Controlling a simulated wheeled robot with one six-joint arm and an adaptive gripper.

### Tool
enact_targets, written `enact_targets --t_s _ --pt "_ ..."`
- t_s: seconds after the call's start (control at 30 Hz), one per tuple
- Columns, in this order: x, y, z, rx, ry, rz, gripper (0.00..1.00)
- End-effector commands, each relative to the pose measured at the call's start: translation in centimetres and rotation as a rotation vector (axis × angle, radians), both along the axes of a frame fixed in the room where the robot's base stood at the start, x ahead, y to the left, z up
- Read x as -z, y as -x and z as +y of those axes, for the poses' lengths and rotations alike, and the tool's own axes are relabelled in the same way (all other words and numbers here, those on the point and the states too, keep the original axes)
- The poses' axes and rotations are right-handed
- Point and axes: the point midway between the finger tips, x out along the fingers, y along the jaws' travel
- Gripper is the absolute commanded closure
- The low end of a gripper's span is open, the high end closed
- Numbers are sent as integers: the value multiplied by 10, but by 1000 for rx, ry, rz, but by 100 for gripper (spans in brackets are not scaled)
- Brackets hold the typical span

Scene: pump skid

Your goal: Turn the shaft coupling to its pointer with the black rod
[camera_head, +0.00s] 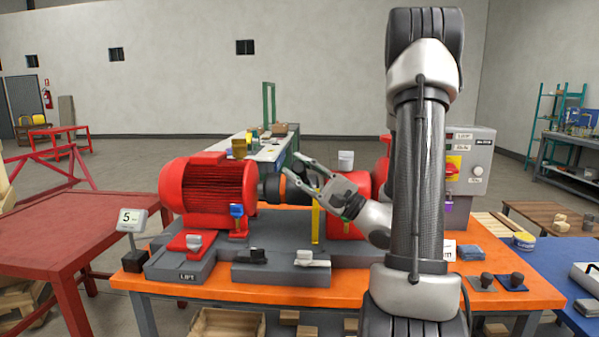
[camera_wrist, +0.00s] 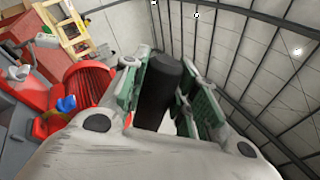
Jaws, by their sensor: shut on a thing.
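My gripper (camera_head: 292,164) is shut on the black rod, above and just right of the shaft coupling. In the wrist view the black rod (camera_wrist: 157,88) stands between the green finger pads. The shaft coupling (camera_head: 270,187) is a dark cylinder with an orange band at its right, between the red motor (camera_head: 207,190) and the red pump part on the right. My gripper partly covers it in the head view. I cannot tell whether the rod touches the coupling. A yellow upright piece (camera_head: 316,222) stands below my gripper; I cannot tell if it is the pointer.
The skid sits on an orange-topped bench (camera_head: 215,283). A blue-topped handle (camera_head: 237,212) stands before the motor, and several small handles line the grey base. A grey control box (camera_head: 468,160) stands at the right. A sign reading 5 (camera_head: 131,220) is at the left.

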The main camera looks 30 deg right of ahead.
Motion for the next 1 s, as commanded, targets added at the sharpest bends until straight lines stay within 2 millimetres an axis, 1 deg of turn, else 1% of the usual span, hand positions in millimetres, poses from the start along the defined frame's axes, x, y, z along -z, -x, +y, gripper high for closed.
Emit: enact_targets --t_s 0.8,1.0 --pt "-18 26 17 0 1 -2 100" --pt "-19 29 19 0 -1 0 100"
